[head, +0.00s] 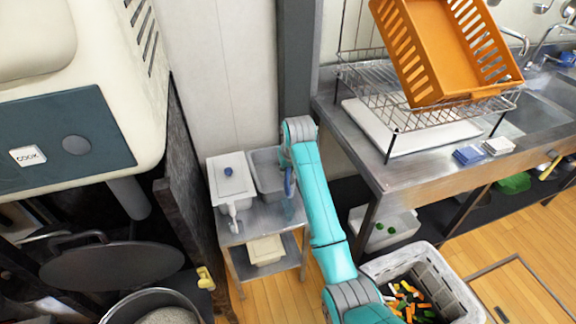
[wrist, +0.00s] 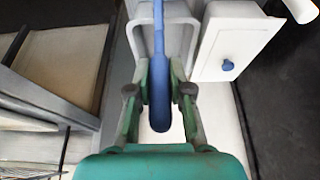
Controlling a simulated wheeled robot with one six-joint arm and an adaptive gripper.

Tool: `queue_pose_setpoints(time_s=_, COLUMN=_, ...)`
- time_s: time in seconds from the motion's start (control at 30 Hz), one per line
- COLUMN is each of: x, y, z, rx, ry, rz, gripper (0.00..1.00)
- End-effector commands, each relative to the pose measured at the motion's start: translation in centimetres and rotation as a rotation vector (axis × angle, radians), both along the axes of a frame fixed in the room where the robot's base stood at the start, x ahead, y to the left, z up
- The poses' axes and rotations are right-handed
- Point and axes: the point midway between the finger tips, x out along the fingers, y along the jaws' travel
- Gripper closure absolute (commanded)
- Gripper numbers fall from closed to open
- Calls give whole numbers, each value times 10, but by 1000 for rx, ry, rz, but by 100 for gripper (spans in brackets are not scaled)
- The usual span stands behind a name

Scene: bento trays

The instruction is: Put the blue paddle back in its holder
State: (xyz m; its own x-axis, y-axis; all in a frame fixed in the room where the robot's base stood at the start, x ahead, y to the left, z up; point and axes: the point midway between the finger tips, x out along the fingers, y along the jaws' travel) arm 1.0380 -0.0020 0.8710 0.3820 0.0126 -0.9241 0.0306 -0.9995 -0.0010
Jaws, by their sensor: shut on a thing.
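The blue paddle (wrist: 159,105) is between the fingers of my gripper (wrist: 160,78) in the wrist view, and the gripper is shut on it. Its thin part runs up the picture and its rounded end points down. In the head view the paddle (head: 289,181) shows as a small blue strip at my gripper (head: 290,165), above the small metal stand. A grey open container (head: 266,157), which may be the holder, stands on the stand just left of the gripper. In the wrist view the paddle overlaps a pale open container (wrist: 135,38); I cannot tell whether it touches it.
A white lidded box (head: 215,164) with a blue knob stands left of the grey container. The metal stand (head: 262,217) is narrow. A counter (head: 400,172) with a dish rack and orange basket (head: 440,45) is at right. A grey bin (head: 455,285) is on the floor.

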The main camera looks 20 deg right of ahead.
Motion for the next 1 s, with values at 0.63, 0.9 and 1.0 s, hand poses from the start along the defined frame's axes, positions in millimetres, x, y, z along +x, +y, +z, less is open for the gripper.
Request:
queue_pose_setpoints(time_s=0.63, x=0, y=0, z=-42, rx=0, ry=0, rz=0, gripper=100)
queue_pose_setpoints(time_s=0.9, x=0, y=0, z=-43, rx=0, ry=-1, rz=0, gripper=100)
queue_pose_setpoints(time_s=1.0, x=0, y=0, z=-43, rx=0, ry=-1, rz=0, gripper=100)
